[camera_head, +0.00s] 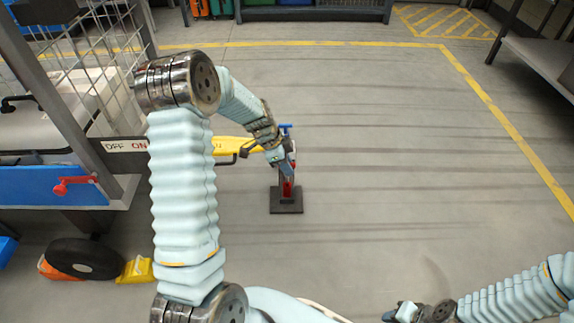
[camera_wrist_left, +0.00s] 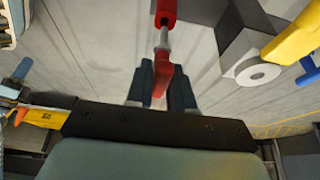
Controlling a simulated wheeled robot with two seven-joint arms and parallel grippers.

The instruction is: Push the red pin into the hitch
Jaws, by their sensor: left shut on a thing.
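The red pin (camera_wrist_left: 160,80) has its red end between the fingers of my left gripper (camera_wrist_left: 160,96), which is shut on it. A bare metal shaft runs on from that end to another red part (camera_wrist_left: 165,12) at the top of the left wrist view. In the head view my left gripper (camera_head: 286,168) is low over a dark stand, with red (camera_head: 289,187) showing just below it. The hitch appears as a grey block with a round ring (camera_wrist_left: 258,72) by the yellow bar (camera_wrist_left: 295,32), beside the pin and apart from it. My right gripper (camera_head: 402,313) is at the bottom edge, its fingers unclear.
The dark stand's square base (camera_head: 286,208) is on the floor. The yellow bar (camera_head: 236,144) reaches from the cart (camera_head: 50,186) at left. A blue handle (camera_head: 286,127) rises behind my gripper. A wheel (camera_head: 83,258) has chocks. Floor to the right is clear.

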